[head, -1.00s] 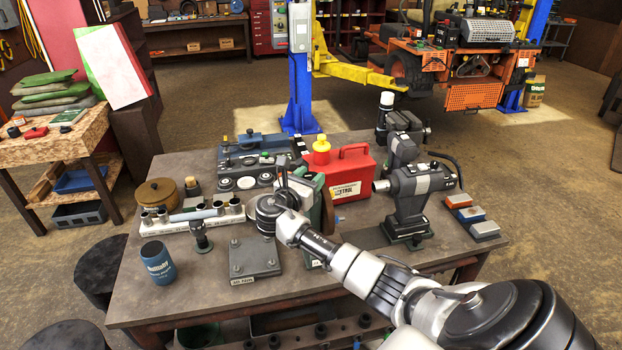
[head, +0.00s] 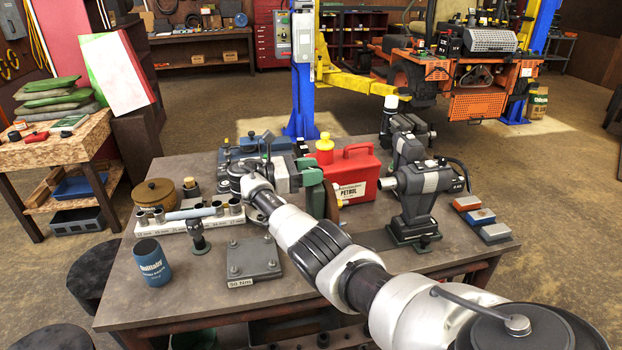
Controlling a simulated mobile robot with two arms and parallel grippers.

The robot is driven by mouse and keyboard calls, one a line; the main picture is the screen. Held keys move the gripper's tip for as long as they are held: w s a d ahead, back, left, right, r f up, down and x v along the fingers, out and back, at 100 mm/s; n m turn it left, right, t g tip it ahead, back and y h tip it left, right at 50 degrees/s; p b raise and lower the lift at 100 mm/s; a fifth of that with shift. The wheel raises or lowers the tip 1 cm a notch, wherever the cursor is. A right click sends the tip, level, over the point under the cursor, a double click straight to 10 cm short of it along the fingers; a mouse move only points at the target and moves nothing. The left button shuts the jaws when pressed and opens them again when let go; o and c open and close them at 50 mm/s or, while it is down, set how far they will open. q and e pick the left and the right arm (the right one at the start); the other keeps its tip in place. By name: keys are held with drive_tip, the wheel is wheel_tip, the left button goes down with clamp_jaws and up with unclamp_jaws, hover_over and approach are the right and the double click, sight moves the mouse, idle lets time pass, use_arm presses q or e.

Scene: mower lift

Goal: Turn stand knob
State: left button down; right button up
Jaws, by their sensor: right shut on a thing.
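A green stand with a dark brown round part (head: 325,203) is on the workbench left of the red petrol can. My right arm comes in from the lower right and bends at the wrist left of the stand. My right gripper (head: 303,178) points right, against the green part (head: 313,176) of the stand. It is shut on what appears to be the stand knob. The knob itself is mostly hidden behind the gripper. My left gripper is not in view.
The red petrol can (head: 353,178) is close on the right of the stand. A grey machine (head: 418,190) stands farther right. A socket rail (head: 185,224), a steel plate (head: 254,258) and a blue can (head: 152,262) are at the left.

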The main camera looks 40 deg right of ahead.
drive_tip(key=shift+m+g+y+b, duration=0.4)
drive_tip(key=shift+g+b, duration=0.1)
drive_tip(key=shift+b, duration=0.05)
drive_tip(key=shift+g, duration=0.3)
drive_tip(key=o, duration=0.9)
drive_tip(key=shift+d, duration=0.1)
drive_tip(key=shift+c, duration=0.2)
